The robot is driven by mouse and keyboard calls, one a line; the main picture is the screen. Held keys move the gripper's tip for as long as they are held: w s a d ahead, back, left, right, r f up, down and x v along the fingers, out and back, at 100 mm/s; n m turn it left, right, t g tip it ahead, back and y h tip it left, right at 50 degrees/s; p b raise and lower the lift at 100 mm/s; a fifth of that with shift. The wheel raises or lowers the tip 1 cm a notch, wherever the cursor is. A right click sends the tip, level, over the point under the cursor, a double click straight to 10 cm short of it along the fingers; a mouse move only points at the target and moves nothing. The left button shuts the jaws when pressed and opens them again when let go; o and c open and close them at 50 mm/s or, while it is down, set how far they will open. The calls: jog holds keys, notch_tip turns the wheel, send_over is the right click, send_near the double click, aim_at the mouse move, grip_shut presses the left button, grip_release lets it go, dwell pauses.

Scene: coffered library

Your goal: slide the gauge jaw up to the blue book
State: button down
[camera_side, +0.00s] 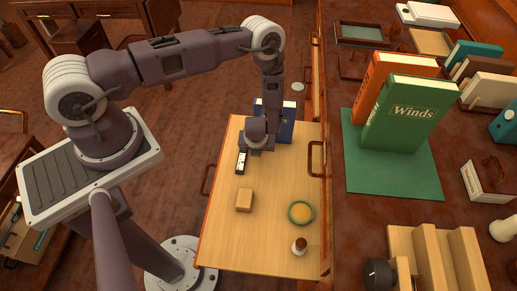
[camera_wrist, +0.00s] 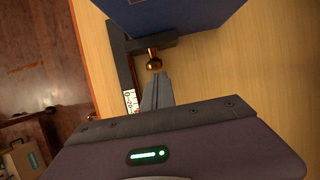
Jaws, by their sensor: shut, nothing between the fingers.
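The blue book (camera_side: 287,127) stands at the far end of the pull-out board, partly behind my arm; in the wrist view it fills the top (camera_wrist: 180,10). The gauge (camera_side: 241,162) lies on the board's left side, partly hidden by my gripper. In the wrist view its dark beam (camera_wrist: 122,68) has a white scale near its lower end. Its dark jaw (camera_wrist: 138,45) crosses toward the right beside the book's lower edge; I cannot tell if they touch. A brass knob (camera_wrist: 153,64) sits by the jaw. My gripper (camera_wrist: 163,76) is shut and empty, fingertips just below the knob.
The wooden board (camera_side: 225,225) also carries a tan block (camera_side: 244,200), a green bowl (camera_side: 301,212) and a small dark-and-white stamp-like item (camera_side: 299,246) nearer the front. To the right, the desk holds a green Winds book (camera_side: 408,115) and an orange book (camera_side: 372,75).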

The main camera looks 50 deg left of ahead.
jog(key=shift+w+a, duration=0.35)
jog(key=shift+a, duration=0.05)
jog(key=shift+r, duration=0.1)
jog(key=s+d, duration=0.3)
jog(key=shift+s+d, duration=0.25)
jog(key=shift+d, duration=0.1)
jog(key=v, duration=0.9)
jog(key=w+a+r+n+y, duration=0.2)
jog(key=a+r+n, duration=0.2)
jog(key=r, duration=0.7)
jog(key=w+a+r+n+y, duration=0.1)
jog(key=a+r+n, duration=0.25)
jog(key=r, duration=0.65)
jog(key=s+a+r+n, duration=0.1)
jog(key=s+r+n, duration=0.25)
jog(key=r, duration=0.25)
jog(key=s+a+r+n, duration=0.1)
jog(key=s+r+n, duration=0.1)
jog(key=r+n, duration=0.3)
jog(key=s+d+r+n+t+h, duration=0.1)
jog(key=s+d+r+n+h, duration=0.2)
jog(key=s+d+r+n, duration=0.2)
jog(key=s+d+r+n+t+h, duration=0.1)
jog(key=s+d+r+n+h, duration=0.2)
jog(key=s, duration=0.6)
notch_tip(320, 180, up, 5)
jog(key=d+n, duration=0.2)
jog(key=n, duration=0.1)
jog(key=shift+s+f, duration=0.2)
jog(key=shift+s, duration=0.1)
